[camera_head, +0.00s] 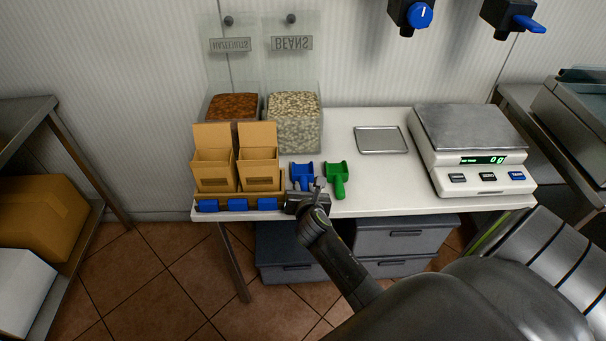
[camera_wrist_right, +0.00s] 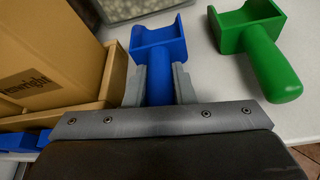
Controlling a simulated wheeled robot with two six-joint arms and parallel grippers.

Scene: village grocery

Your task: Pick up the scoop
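A blue scoop (camera_head: 302,172) lies near the front edge of the white table. It also shows in the right wrist view (camera_wrist_right: 160,45), its bowl pointing away from my gripper. My right gripper (camera_head: 306,190) is at its handle. In the right wrist view, the two grey fingers (camera_wrist_right: 160,85) stand on either side of the blue handle, close against it. Whether they press on it I cannot tell. A green scoop (camera_head: 338,178) lies just to the right, apart from the fingers, and shows in the right wrist view (camera_wrist_right: 255,40). My left gripper is not in view.
Cardboard boxes (camera_head: 258,170) in a wooden holder with blue fronts stand close left of the scoops. Clear bins of hazelnuts (camera_head: 232,106) and beans (camera_head: 294,120) are behind. A metal tray (camera_head: 381,140) and a scale (camera_head: 480,150) stand right. Free tabletop lies between.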

